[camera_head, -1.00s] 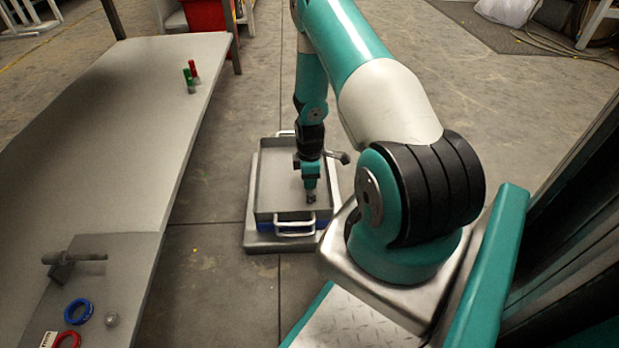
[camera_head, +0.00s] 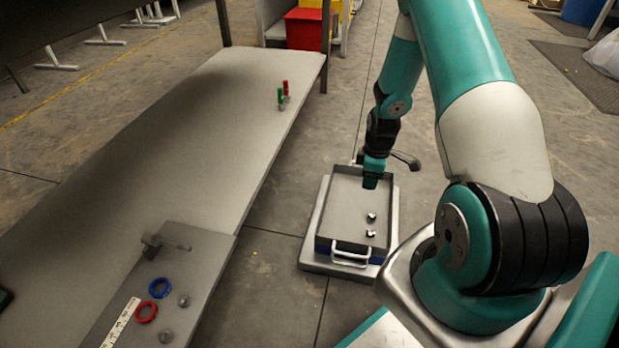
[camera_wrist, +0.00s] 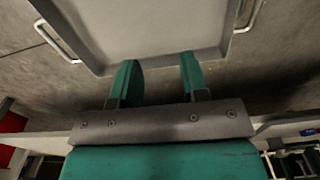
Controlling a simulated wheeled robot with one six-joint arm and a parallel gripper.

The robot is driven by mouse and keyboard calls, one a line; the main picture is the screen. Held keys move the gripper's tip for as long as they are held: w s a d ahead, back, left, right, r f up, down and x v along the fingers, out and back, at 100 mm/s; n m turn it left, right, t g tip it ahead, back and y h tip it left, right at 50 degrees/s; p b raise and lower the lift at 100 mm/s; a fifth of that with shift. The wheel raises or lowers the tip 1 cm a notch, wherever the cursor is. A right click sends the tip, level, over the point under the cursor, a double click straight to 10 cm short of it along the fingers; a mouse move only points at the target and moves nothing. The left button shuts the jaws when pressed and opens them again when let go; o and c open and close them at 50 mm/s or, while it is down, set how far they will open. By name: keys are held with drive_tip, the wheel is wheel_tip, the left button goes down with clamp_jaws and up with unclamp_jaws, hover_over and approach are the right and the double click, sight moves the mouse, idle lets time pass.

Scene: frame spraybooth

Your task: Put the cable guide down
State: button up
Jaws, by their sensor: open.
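A grey tray (camera_head: 345,200) with pale handles stands on a low platform on the floor, right of the bench in the head view. Two small dark-and-light parts lie apart on the tray floor, a farther one (camera_head: 371,217) and a nearer one (camera_head: 370,233). Either may be the cable guide; they are too small to tell. My gripper (camera_head: 371,183) is above the far part of the tray, clear of both. In the wrist view my gripper (camera_wrist: 159,80) is open and empty, fingers apart near the tray's edge, with bare tray floor (camera_wrist: 150,25) beyond.
The long grey bench (camera_head: 170,130) on the left carries a red and a green item (camera_head: 283,94), a blue ring (camera_head: 159,288), a red ring (camera_head: 146,312), a hammer-like tool (camera_head: 160,243) and small round pieces. A red bin (camera_head: 303,28) stands behind. Floor around the platform is clear.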

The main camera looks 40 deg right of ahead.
drive_tip(key=w+a+r+t+y, duration=0.1)
drive_tip(key=w+a+r+y, duration=0.1)
drive_tip(key=a+r, duration=1.95)
drive_tip(key=s+a+r+y, duration=0.1)
drive_tip(key=s+a+r, duration=0.4)
drive_tip(key=s+a, duration=0.2)
drive_tip(key=s+a+r+g+y, duration=0.1)
drive_tip(key=s+a+r, duration=0.5)
drive_tip(key=s, duration=0.6)
drive_tip(key=shift+a+r+m, duration=0.2)
drive_tip(key=shift+a+m, duration=0.2)
drive_tip(key=shift+a, duration=0.55)
